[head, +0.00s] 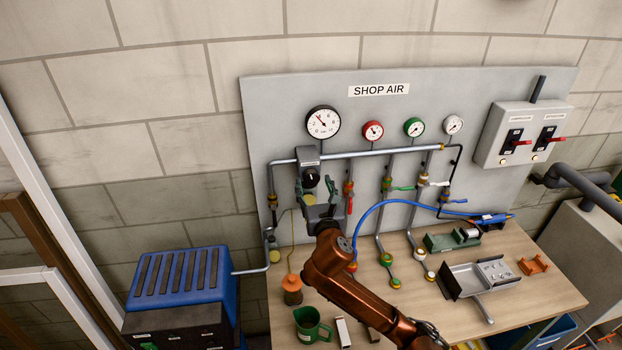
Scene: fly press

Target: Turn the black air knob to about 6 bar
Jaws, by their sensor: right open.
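The black air knob (312,177) sits on the front of a grey regulator block (307,154) at the left end of the silver pipe. My right gripper (318,190) is open just below and in front of the knob, with its fingers pointing up towards it. I cannot tell whether a finger touches the knob. My left gripper is not in view.
Red, green and white gauges line the panel (275,105) to the right. A red-handled valve (349,197) hangs close beside the gripper.

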